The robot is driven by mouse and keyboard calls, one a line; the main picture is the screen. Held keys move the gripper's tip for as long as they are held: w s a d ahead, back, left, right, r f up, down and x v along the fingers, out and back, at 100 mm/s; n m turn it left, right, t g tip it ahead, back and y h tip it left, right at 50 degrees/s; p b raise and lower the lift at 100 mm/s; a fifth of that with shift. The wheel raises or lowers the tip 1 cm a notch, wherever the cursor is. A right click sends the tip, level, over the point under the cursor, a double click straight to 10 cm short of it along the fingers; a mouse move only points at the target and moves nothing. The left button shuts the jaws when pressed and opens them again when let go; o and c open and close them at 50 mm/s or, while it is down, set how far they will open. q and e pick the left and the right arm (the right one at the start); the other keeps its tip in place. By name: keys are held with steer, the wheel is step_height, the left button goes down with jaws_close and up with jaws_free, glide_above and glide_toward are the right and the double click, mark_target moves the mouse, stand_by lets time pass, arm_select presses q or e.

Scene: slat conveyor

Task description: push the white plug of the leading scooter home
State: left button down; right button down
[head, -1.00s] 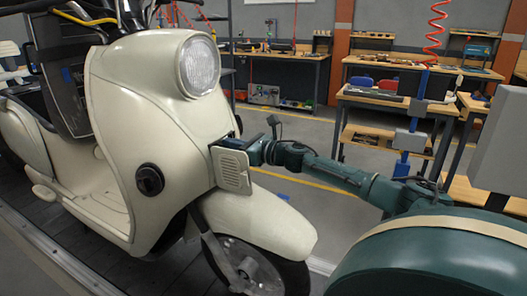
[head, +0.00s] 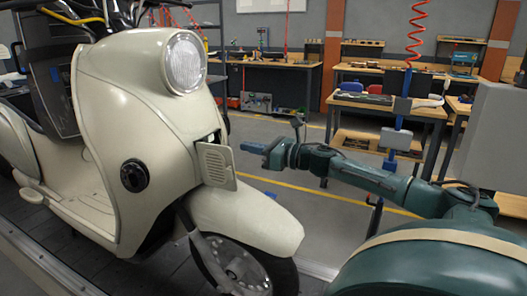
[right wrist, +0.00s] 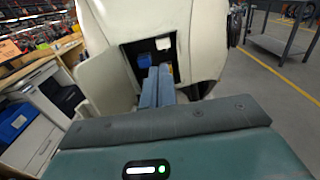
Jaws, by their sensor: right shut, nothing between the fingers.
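The cream scooter (head: 140,110) stands upright with a small hatch open in its front, beside the headlamp's lower right. Its hatch door (head: 217,166) hangs open with slots in it. In the right wrist view the dark opening (right wrist: 131,64) holds a blue part (right wrist: 144,46) and a small pale part (right wrist: 171,39); I cannot tell surely whether that pale part is the white plug. My right gripper (head: 252,148) is shut and empty, pointing at the hatch from the right, apart from it. Its fingers (right wrist: 157,72) hide part of the opening. My left gripper is not in view.
The scooter is on the slat conveyor (head: 40,255), with a metal rail along its edge. Workbenches (head: 385,108) stand behind, and a red coiled hose (head: 413,40) hangs on the right.

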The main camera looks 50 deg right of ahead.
arm_select(q)
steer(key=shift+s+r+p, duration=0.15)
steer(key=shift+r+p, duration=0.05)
steer(key=shift+p, duration=0.3)
arm_select(e)
steer(key=v, duration=0.3)
steer(key=shift+s, duration=0.25)
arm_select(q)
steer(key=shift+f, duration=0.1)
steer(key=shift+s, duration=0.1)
arm_select(e)
steer(key=shift+d, duration=0.1)
